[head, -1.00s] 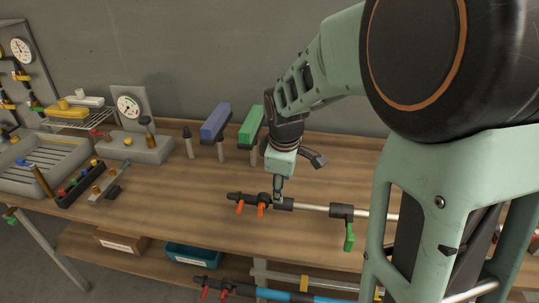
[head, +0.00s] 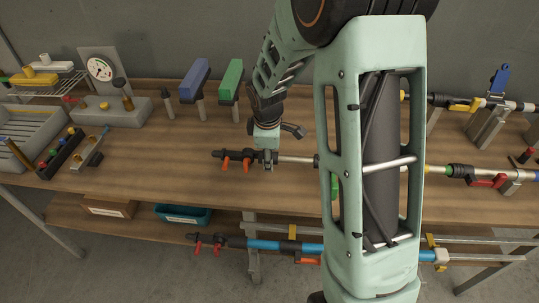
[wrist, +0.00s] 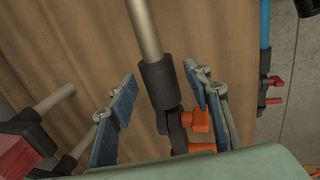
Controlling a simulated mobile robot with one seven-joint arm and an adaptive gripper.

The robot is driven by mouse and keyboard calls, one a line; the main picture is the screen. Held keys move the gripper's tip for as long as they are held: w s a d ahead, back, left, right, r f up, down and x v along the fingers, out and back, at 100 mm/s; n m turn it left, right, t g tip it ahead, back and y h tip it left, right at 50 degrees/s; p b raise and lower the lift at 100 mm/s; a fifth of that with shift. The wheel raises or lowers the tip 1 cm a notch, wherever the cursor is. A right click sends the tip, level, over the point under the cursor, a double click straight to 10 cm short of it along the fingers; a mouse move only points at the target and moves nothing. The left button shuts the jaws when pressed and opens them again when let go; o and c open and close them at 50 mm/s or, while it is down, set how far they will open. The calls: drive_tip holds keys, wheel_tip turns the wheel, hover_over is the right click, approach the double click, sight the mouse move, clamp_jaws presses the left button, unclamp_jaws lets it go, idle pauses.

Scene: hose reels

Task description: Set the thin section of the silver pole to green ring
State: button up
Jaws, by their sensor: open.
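The silver pole (head: 295,159) lies along the workbench, with a black end carrying orange levers (head: 235,165) at its left. My gripper (head: 268,162) is open at the black sleeve beside these levers. In the wrist view, the blue-padded fingers (wrist: 158,76) stand either side of the black sleeve (wrist: 159,85), with gaps visible; the silver tube (wrist: 145,30) runs away from it. My arm hides the pole's middle and most of a green lever (head: 335,186). Right of my arm, a green ring (head: 448,170) sits beside a yellow band (head: 430,168) and a black fitting with a red lever (head: 485,180).
A blue pole (head: 263,244) lies on a lower level in front. Upright blue and green-headed tools (head: 231,80) stand behind my gripper. Another pole on metal stands (head: 490,125) is at the back right.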

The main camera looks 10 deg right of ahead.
drive_tip(key=shift+f, duration=0.15)
clamp_jaws()
idle(0.4)
drive_tip(key=shift+a, duration=0.1)
drive_tip(key=w+a, duration=0.2)
drive_tip(key=a, duration=0.5)
drive_tip(key=w+a+b, duration=0.1)
drive_tip(key=w+a, duration=0.1)
drive_tip(key=a, duration=0.5)
drive_tip(key=w+a+b, duration=0.1)
drive_tip(key=w+a, duration=0.2)
drive_tip(key=a, duration=0.4)
unclamp_jaws()
drive_tip(key=shift+d, duration=0.1)
